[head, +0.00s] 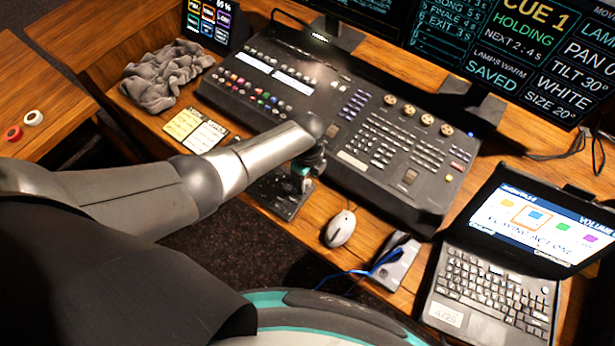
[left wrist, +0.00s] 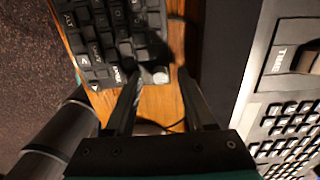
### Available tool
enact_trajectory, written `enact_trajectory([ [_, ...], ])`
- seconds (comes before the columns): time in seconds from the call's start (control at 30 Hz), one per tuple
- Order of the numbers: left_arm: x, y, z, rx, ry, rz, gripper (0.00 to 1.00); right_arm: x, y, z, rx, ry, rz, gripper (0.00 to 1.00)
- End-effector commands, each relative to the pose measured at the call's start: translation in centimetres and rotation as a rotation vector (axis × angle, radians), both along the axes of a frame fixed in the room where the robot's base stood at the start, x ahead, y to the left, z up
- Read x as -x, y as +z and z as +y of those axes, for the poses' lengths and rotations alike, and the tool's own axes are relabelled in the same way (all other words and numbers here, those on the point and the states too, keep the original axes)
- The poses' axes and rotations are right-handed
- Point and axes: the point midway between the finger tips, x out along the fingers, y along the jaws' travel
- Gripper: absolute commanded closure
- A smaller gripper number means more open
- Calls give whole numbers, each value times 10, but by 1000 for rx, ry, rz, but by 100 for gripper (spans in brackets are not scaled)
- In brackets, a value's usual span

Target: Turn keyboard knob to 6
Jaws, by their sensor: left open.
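A small black keyboard (left wrist: 108,35) lies on the wooden desk at the top left of the left wrist view. In the head view the keyboard (head: 268,193) is partly hidden by my left arm. A pale round knob (left wrist: 160,76) sits at the keyboard's corner; its setting is not readable. My left gripper (left wrist: 160,80) is open, with one dark finger on each side of the knob in the picture. I cannot tell whether the fingers touch it. In the head view my left gripper (head: 304,172) points down over the keyboard's right end. My right gripper is not in view.
A large black mixing console (head: 400,190) stands just behind my left gripper. A white mouse (head: 341,228) lies to the right of the keyboard, with a grey box and blue cable (head: 398,262) beyond. A laptop (head: 495,285) is at right. Sticky notes (head: 195,130) and a grey cloth (head: 163,75) are at left.

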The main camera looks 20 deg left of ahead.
Motion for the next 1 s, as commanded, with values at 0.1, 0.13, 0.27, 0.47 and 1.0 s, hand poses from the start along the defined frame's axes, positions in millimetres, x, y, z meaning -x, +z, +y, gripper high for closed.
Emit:
enact_trajectory([
  [0.1, 0, 1, 0, 0, 0, -1, 45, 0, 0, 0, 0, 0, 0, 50],
  [0.13, 0, 2, 0, 0, 0, -1, 45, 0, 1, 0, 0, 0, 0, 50],
  [0.27, -1, 11, 0, 2, -1, -2, 45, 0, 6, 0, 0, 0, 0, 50],
  [0.47, -1, 41, 0, 2, -1, -2, 45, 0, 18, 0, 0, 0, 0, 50],
  [1.0, 0, 130, 1, 0, -1, -2, 45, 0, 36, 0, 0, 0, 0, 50],
])
